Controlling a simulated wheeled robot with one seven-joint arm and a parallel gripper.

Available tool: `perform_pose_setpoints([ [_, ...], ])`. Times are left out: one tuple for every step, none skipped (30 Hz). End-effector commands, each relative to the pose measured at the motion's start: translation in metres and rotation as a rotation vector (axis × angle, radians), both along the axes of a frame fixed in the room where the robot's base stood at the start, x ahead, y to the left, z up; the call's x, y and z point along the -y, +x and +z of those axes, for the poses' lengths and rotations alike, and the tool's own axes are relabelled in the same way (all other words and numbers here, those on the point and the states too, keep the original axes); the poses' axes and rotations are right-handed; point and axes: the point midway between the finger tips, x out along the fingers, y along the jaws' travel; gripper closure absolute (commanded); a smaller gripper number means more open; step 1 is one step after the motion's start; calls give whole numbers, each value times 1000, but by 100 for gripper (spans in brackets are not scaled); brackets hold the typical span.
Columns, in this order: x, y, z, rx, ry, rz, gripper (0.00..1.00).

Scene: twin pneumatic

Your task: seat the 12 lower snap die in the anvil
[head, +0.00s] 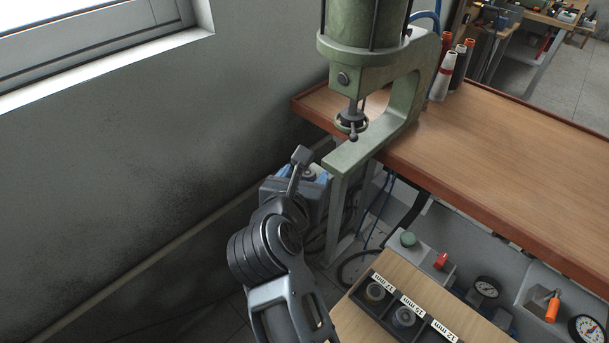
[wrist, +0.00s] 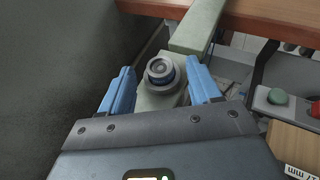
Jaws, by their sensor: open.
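The snap die (wrist: 160,72), a dark round piece with a blue band low on it, is upright in the wrist view. It is over a pale green-grey end piece (wrist: 152,101), in line with the press's lower arm (wrist: 200,28). Whether it sits fully down in the anvil I cannot tell. My gripper (wrist: 160,66) is open, its blue fingers on both sides of the die with gaps visible. In the head view my gripper (head: 312,175) is left of the end of the press's lower arm (head: 350,158); the die cannot be made out there.
The green press (head: 362,55) stands on the wooden bench (head: 500,130), its upper ram (head: 352,112) above the lower arm. A grey wall (head: 120,170) is close on the left.

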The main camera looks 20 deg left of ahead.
Motion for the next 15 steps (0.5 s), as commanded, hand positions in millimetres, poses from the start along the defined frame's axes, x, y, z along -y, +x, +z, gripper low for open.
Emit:
perform_pose_setpoints([
  [1,-6,2,1,1,2,37],
  [1,-11,3,1,0,3,37],
  [3,-17,5,1,1,3,37],
  [4,-21,8,2,2,4,37],
  [4,-26,9,2,2,4,37],
  [6,-32,12,1,2,4,37],
  [7,-37,14,1,2,4,37],
  [8,-41,16,1,1,3,37],
  [9,-46,18,1,1,3,37],
  [10,-50,20,2,2,3,37],
  [10,-53,21,1,0,3,37],
  [11,-57,23,1,0,3,37],
  [12,-59,24,2,0,4,37],
  [12,-61,25,1,0,4,37],
  [12,-63,26,1,-1,3,37],
])
